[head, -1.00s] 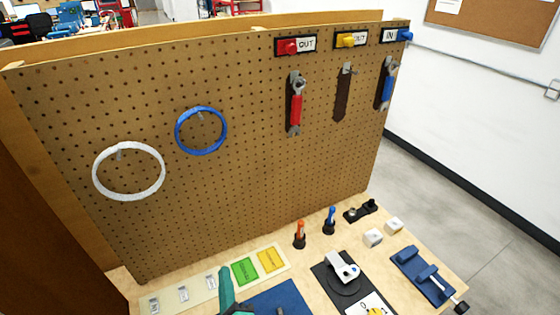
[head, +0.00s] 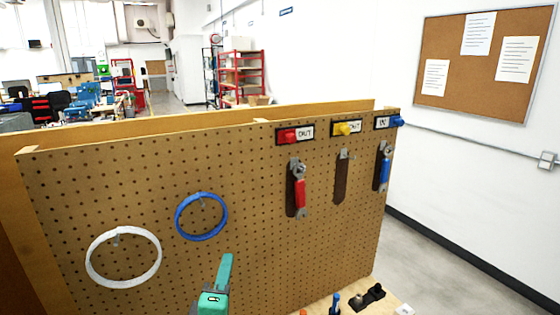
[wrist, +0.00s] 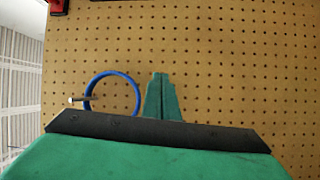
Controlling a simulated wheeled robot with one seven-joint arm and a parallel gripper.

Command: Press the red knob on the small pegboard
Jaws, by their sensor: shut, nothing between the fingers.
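The red knob (head: 288,136) sits on a black plate labelled OUT near the top of the pegboard (head: 110,190). Part of a red piece, seemingly this knob, shows at the top left edge of the wrist view (wrist: 57,6), which looks turned sideways. My green gripper (head: 227,257) is shut and empty. It is below and left of the knob in the head view, clear of it. In the wrist view the closed fingers (wrist: 158,77) point at the board, beside the blue ring. Whether the fingertips touch the board cannot be told.
A yellow knob (head: 344,128) and a blue knob (head: 397,121) are right of the red one. A red-handled wrench (head: 300,190) hangs below the red knob; a blue-handled wrench (head: 384,170) hangs farther right. A blue ring (head: 178,216) and white ring (head: 90,260) hang at left.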

